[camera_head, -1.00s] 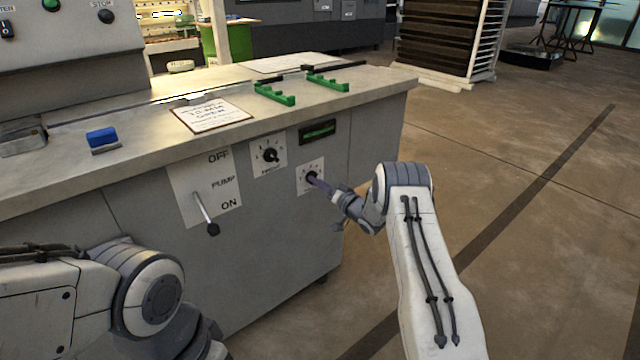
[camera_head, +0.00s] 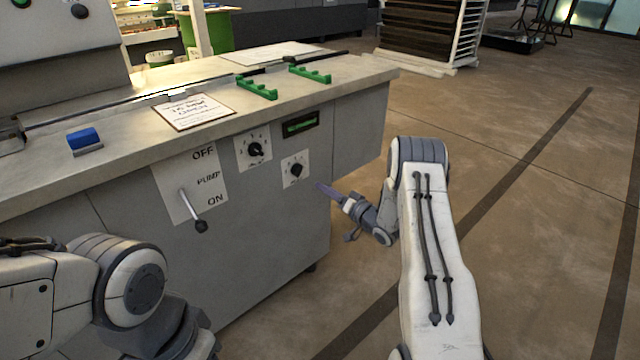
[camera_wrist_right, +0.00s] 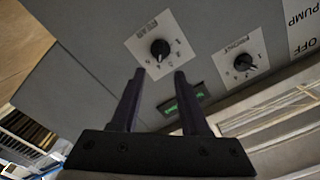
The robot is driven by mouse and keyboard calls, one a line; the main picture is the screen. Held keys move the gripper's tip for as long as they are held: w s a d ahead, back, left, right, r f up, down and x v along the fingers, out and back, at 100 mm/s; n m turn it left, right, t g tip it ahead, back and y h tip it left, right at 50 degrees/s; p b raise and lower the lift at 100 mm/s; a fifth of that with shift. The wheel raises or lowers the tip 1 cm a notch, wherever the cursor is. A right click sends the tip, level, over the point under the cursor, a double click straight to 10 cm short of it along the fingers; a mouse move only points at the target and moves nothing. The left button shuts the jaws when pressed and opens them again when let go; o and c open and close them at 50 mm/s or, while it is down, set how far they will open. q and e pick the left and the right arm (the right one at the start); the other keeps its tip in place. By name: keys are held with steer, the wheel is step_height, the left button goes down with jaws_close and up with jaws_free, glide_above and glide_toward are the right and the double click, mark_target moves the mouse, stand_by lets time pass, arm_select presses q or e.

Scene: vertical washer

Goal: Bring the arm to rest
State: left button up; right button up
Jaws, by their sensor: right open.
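My right gripper (camera_head: 322,188) is in front of the grey washer cabinet (camera_head: 262,225), a little right of the lower dial (camera_head: 295,169), and apart from it. In the right wrist view its two dark fingers (camera_wrist_right: 156,88) are spread with nothing between them, and the dial (camera_wrist_right: 160,49) shows beyond the fingertips. My left arm shows at the lower left of the head view; its gripper is out of the picture.
The cabinet front carries a second dial (camera_head: 255,149), a green display (camera_head: 300,124) and a pump lever (camera_head: 194,211) pointing down towards ON. Green brackets (camera_head: 257,89), a paper sheet (camera_head: 194,111) and a blue block (camera_head: 83,138) lie on the worktop. The floor at right is clear.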

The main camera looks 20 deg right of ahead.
stand_by(0.5)
steer(key=a+r+n+g+h, duration=0.3)
steer(key=a+r+g, duration=0.3)
steer(key=a, duration=0.8)
steer(key=s+a+r+n+g, duration=0.1)
steer(key=s+a+r+n, duration=0.1)
steer(key=s+a+r, duration=0.4)
steer(key=s+a+n+g+h, duration=0.1)
steer(key=s+a+n+g, duration=0.15)
steer(key=s, duration=1.05)
steer(key=s+a+n+g, duration=0.2)
steer(key=s+g, duration=0.2)
steer(key=s, duration=0.9)
steer(key=s+a+n+g+h, duration=0.1)
steer(key=s+a+n+g, duration=0.2)
steer(key=s, duration=1)
step_height(320, 180, up, 26)
steer(key=m+p, duration=0.1)
steer(key=p, duration=2.4)
steer(key=shift+d+f, duration=0.25)
